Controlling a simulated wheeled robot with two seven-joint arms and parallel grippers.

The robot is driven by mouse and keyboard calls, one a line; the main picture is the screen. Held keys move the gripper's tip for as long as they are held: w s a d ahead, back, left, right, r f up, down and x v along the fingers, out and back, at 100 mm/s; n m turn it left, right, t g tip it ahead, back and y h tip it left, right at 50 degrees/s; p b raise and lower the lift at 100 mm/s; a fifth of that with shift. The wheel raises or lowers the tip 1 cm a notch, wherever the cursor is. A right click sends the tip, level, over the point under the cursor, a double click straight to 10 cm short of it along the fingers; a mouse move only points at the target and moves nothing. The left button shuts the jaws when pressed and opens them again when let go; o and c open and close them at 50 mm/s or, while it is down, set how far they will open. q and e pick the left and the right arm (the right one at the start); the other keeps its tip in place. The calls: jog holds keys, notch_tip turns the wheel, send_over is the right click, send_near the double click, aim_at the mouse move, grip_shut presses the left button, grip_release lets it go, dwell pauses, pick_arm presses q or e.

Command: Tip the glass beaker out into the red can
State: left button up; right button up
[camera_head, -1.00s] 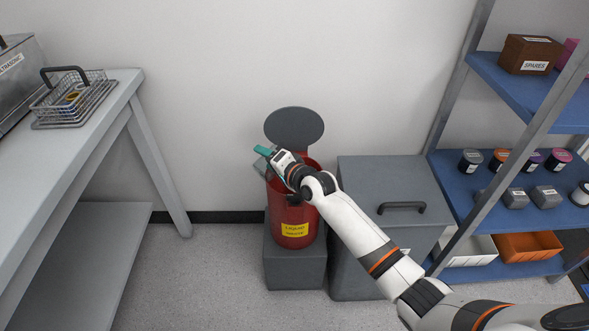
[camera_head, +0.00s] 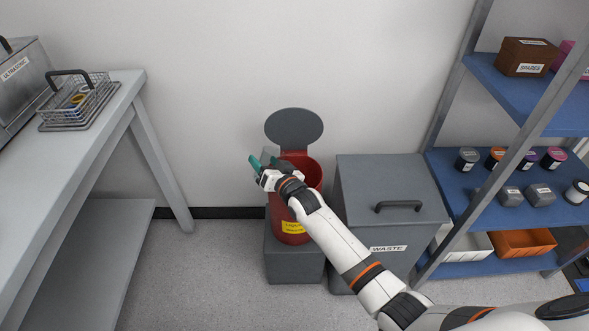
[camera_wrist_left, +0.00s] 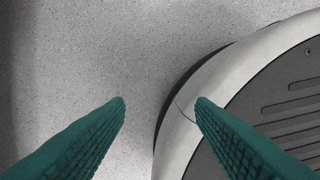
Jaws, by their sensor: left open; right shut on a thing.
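The red can (camera_head: 313,172) stands open on a grey block, its round grey lid (camera_head: 294,127) raised against the wall. A yellow label is on its front. My right gripper (camera_head: 264,160) is at the can's upper left rim, its teal fingers pointing up and away. It is shut on the glass beaker, which is clear, mostly hidden and hard to make out against the wall; its tilt and contents cannot be told. My left gripper (camera_wrist_left: 160,101) shows only in the left wrist view, open and empty above the floor.
A grey waste bin (camera_head: 388,180) with a handle stands right of the can. A blue shelf rack (camera_head: 455,190) with jars and trays is farther right. A grey table (camera_head: 70,160) with a wire basket (camera_head: 78,104) is at the left. My base shows in the left wrist view.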

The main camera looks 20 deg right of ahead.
jog(key=a+n, duration=0.1)
jog(key=s+f+n+t+b, duration=0.1)
jog(key=n, duration=0.1)
jog(key=a+f+n+b, duration=0.1)
jog(key=shift+s+a+f+n, duration=0.2)
jog(key=shift+s+a+n, duration=0.05)
jog(key=shift+a+n, duration=0.15)
pick_arm(q)
jog(key=w+d+r+b, duration=0.1)
jog(key=w+r, duration=0.5)
jog(key=r, duration=0.1)
jog(key=shift+w+r+t, duration=0.3)
jog(key=shift+w+r, duration=0.1)
pick_arm(e)
jog(key=shift+s+a+n+t, duration=0.15)
jog(key=shift+n+t, duration=0.15)
jog(key=shift+n, duration=0.2)
